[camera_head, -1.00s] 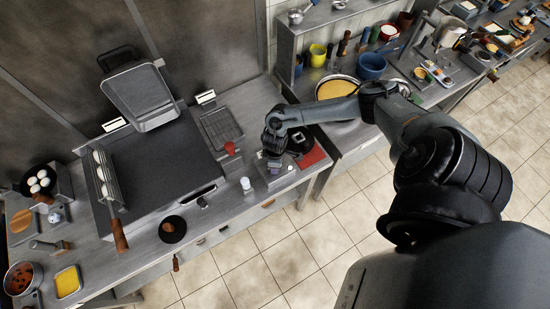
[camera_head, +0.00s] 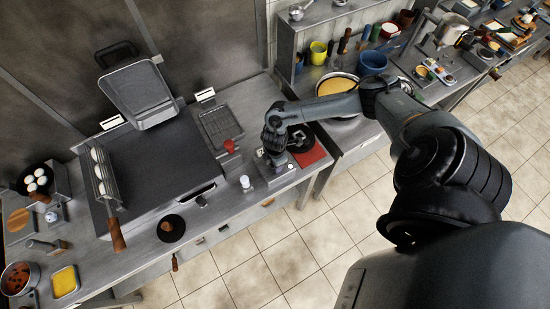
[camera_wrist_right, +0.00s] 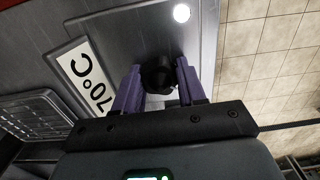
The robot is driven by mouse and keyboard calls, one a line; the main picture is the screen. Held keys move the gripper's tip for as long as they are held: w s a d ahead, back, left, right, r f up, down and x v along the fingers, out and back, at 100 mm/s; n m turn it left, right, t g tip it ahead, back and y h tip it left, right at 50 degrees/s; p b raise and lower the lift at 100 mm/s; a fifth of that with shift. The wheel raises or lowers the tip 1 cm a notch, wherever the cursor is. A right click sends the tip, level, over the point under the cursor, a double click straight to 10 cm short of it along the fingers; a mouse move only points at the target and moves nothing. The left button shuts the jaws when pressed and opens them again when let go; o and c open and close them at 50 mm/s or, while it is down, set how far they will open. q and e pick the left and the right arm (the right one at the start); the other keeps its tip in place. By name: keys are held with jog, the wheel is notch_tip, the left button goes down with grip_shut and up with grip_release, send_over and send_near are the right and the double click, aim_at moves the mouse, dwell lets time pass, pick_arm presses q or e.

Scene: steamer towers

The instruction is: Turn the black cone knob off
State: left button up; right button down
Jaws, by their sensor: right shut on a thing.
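The black cone knob (camera_wrist_right: 158,75) shows in the right wrist view as a dark round piece between the two purple fingers of my right gripper (camera_wrist_right: 156,88). The fingers touch it from both sides and are shut on it. In the head view my right gripper (camera_head: 271,158) is over the small metal unit (camera_head: 282,180) at the counter's front right, and it hides the knob. A white display reading 70°C (camera_wrist_right: 87,75) lies beside the gripper in the wrist view. My left gripper is not in view.
A white-topped shaker (camera_head: 245,182) stands left of the unit, and a red board (camera_head: 313,156) lies to its right. A red-topped item (camera_head: 229,146) and a rack (camera_head: 219,126) are behind. Open tiled floor (camera_head: 285,240) lies in front.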

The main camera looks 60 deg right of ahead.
dwell(0.5)
jog(key=c, duration=0.9)
grip_release()
jog(key=shift+o, duration=0.3)
jog(key=shift+r, duration=0.1)
jog(key=shift+r+p, duration=0.1)
jog(key=shift+p, duration=0.4)
jog(key=m+p, duration=0.4)
jog(key=shift+a+r+p, duration=0.1)
jog(key=shift+p, duration=0.3)
jog(key=shift+m+p, duration=0.55)
jog(key=shift+m, duration=0.25)
jog(key=shift+f, duration=0.25)
